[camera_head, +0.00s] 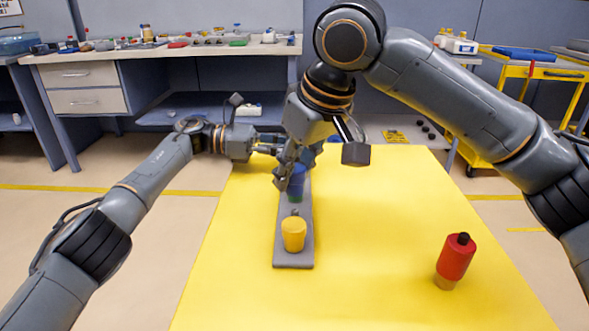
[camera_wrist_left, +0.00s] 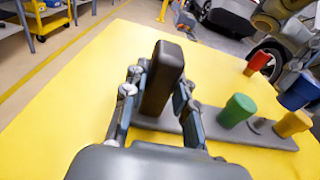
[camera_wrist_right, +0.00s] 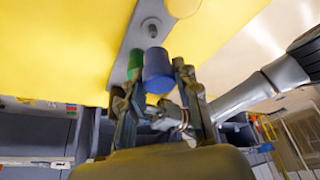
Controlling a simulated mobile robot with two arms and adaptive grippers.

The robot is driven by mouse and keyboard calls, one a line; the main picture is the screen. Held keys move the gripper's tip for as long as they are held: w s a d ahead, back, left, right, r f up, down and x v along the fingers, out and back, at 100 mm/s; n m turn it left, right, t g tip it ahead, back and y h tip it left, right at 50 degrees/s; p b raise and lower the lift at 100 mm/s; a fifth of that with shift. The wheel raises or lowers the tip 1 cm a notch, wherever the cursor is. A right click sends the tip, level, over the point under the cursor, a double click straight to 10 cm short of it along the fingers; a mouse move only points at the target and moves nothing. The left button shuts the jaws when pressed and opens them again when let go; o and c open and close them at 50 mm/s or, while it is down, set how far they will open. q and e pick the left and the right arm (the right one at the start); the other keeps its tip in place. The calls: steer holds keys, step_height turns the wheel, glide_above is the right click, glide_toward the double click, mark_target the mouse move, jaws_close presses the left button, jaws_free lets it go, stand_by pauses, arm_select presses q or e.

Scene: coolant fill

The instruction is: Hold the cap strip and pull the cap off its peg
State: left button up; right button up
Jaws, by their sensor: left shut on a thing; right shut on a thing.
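The grey cap strip (camera_head: 293,252) lies on the yellow table, with a yellow cap (camera_head: 293,233) at its near end and a green cap (camera_wrist_left: 237,110) farther along. A bare peg (camera_wrist_right: 152,28) stands between them. My left gripper (camera_wrist_left: 158,88) is shut on the dark upright block (camera_wrist_left: 163,80) at the strip's far end. My right gripper (camera_wrist_right: 158,92) is shut on the blue cap (camera_wrist_right: 158,72). In the left wrist view the blue cap (camera_wrist_left: 300,90) is held above the strip, clear of the peg. In the head view the right gripper partly hides it.
A red bottle (camera_head: 456,258) with a black top stands on the yellow table (camera_head: 380,250), right of the strip. A cluttered workbench (camera_head: 200,52) and a yellow cart (camera_head: 530,70) stand behind.

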steer(key=shift+r, duration=1.95)
arm_select(q)
steer(key=o, duration=1.1)
